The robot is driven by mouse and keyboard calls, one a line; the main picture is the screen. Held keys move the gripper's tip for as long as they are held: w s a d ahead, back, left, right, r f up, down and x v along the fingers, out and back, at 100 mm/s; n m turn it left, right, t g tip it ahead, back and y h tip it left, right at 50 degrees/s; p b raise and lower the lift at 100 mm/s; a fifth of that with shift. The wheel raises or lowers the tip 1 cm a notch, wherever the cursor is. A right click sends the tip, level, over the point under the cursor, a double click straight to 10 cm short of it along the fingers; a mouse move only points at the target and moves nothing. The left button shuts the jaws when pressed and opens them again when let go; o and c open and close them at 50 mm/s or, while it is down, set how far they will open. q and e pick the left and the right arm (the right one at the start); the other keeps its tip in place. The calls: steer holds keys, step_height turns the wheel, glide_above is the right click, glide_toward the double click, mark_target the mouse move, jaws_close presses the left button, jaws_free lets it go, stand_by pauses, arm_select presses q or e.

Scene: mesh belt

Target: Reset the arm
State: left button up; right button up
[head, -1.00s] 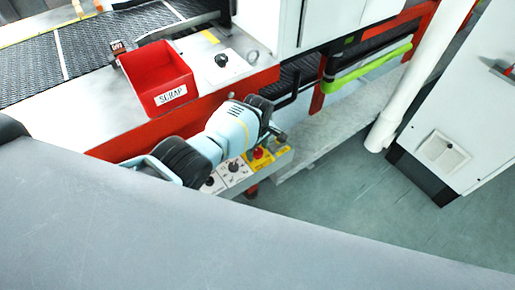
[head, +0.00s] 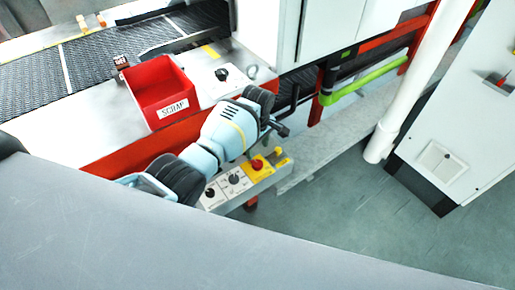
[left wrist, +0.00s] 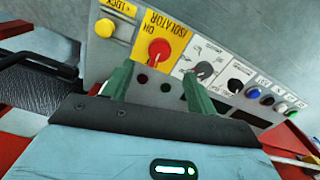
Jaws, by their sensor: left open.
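My left arm reaches over the grey control panel at the front of the machine. In the left wrist view, my left gripper (left wrist: 157,88) is open, with its two green fingers apart and nothing held between them. The panel's red isolator knob (left wrist: 159,50) on a yellow plate is beyond the fingers, and I see no contact. In the head view the knob (head: 257,164) shows just below my wrist; the fingers are hard to make out there. Black rotary switches (left wrist: 204,70) sit beside the isolator. My right gripper is not in view.
A red scrap bin (head: 163,90) stands on the machine ledge beside the black mesh belt (head: 100,62). A white pipe (head: 415,85) and a white cabinet (head: 470,120) stand to the right. Green floor (head: 350,220) is open between the panel and the cabinet.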

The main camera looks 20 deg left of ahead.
arm_select(q)
steer(key=shift+f, duration=0.1)
stand_by(0.3)
steer(key=s+f+m, duration=0.1)
steer(key=s, duration=0.1)
steer(key=s+f+m, duration=0.1)
steer(key=s+f, duration=0.1)
steer(key=s+f+m, duration=0.1)
steer(key=s+f, duration=0.1)
steer(key=s, duration=0.1)
steer(key=shift+f+h, duration=0.2)
steer(key=shift+h, duration=0.1)
steer(key=s+a+f+m, duration=0.1)
steer(key=s+f+m, duration=0.25)
steer(key=s, duration=0.85)
steer(key=s+a+r+m+t, duration=0.1)
steer(key=s+a+r+m, duration=0.15)
steer(key=s, duration=0.45)
steer(key=s+a+r+m, duration=0.2)
steer(key=s+r+m, duration=0.15)
steer(key=s, duration=0.35)
steer(key=s+a+r+m+t, duration=0.1)
steer(key=s+a+r+m, duration=0.15)
steer(key=s, duration=0.45)
steer(key=w+d+f+t+h, duration=0.1)
steer(key=w+d+f+t, duration=0.2)
steer(key=w+f+t, duration=0.3)
steer(key=shift+d+f+t, duration=0.25)
steer(key=shift+f+t, duration=0.55)
steer(key=shift+f, duration=0.7)
